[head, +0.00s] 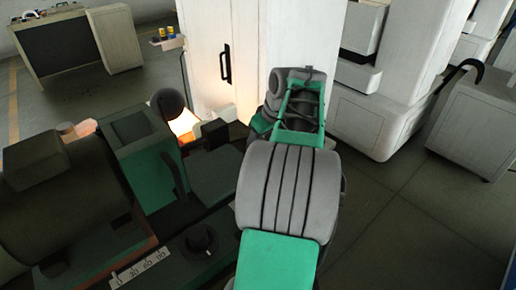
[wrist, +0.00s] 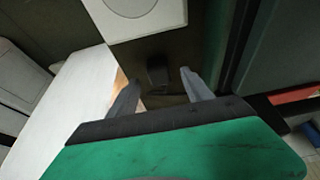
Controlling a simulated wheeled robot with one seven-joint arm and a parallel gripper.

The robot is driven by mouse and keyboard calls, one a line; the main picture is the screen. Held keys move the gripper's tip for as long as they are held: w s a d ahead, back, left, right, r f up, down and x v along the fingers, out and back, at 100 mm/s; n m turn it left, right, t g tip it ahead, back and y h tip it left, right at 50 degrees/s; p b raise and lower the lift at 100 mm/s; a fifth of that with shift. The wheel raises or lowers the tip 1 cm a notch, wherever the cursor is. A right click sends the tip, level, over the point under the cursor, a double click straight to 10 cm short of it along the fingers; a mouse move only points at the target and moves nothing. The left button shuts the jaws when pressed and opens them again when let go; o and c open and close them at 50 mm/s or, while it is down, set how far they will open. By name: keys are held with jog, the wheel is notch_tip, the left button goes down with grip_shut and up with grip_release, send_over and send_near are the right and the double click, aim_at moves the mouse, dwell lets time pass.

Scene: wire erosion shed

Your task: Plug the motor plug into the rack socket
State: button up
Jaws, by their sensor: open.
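In the wrist view my gripper (wrist: 161,94) is open, with one grey finger on each side. A small dark block (wrist: 157,72), possibly the motor plug, shows between and beyond the fingertips, and neither finger visibly touches it. In the head view a small black block (head: 215,133) stands beside my arm and may be the same thing; I cannot tell. My gripper's fingers are hidden behind my arm in the head view. I cannot make out the rack socket clearly in either view.
A machine with a large dark motor (head: 60,200), a green box (head: 140,150) and a black knob (head: 201,240) fills the left. A white cabinet (head: 225,50) stands behind my arm. A bench (head: 75,45) is at the far left.

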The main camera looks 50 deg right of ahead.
jog(key=shift+x, duration=0.75)
jog(key=shift+c, duration=0.5)
grip_shut()
